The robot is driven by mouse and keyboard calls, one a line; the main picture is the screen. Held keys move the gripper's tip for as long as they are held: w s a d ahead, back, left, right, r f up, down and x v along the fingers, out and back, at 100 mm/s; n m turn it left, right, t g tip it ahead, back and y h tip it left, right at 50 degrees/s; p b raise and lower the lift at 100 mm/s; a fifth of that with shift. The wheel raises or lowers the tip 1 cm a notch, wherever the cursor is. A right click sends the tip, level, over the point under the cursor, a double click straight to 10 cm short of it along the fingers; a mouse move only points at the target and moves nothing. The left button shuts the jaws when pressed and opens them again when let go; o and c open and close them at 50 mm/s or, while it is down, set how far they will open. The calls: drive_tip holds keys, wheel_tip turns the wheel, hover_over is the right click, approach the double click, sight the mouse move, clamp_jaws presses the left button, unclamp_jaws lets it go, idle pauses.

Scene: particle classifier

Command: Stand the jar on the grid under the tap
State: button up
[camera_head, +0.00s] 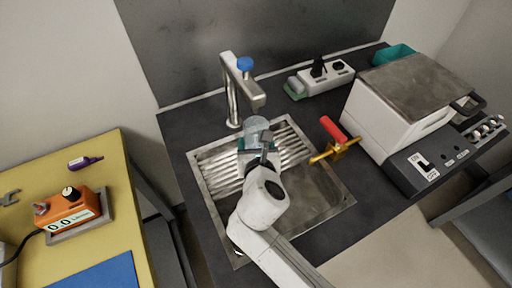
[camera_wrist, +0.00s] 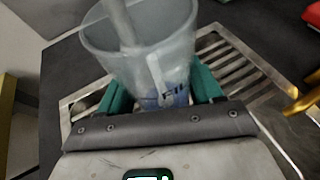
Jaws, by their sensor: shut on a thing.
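A clear, whitish jar (camera_head: 256,126) is in my gripper (camera_head: 255,145), below the spout of the metal tap (camera_head: 244,82). In the wrist view the jar (camera_wrist: 145,55) appears upright, its open mouth toward the top and some blue low on it. The teal fingers of my gripper (camera_wrist: 160,92) are shut on it from both sides. The slatted metal grid (camera_head: 222,172) lies in the sink under the jar and also shows in the wrist view (camera_wrist: 235,65). The jar's base is hidden, so I cannot tell whether it touches the grid.
The sink basin (camera_head: 312,195) is open to the right of the grid. A red-handled brass tool (camera_head: 333,137) lies at the sink's right edge. A white-and-grey machine (camera_head: 405,105) stands farther right. A power strip (camera_head: 325,77) lies behind. A yellow table (camera_head: 110,215) is at left.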

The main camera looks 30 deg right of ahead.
drive_tip(key=shift+f, duration=0.75)
drive_tip(key=shift+f, duration=0.1)
drive_tip(key=o, duration=1.1)
drive_tip(key=shift+o, duration=0.2)
drive_tip(key=shift+s+a, duration=0.1)
drive_tip(key=shift+s, duration=0.05)
drive_tip(key=v, duration=1.1)
drive_tip(key=shift+s+a+r+p, duration=0.15)
drive_tip(key=shift+s+r+p, duration=0.1)
drive_tip(key=shift+s+p, duration=0.1)
drive_tip(key=shift+w, duration=0.1)
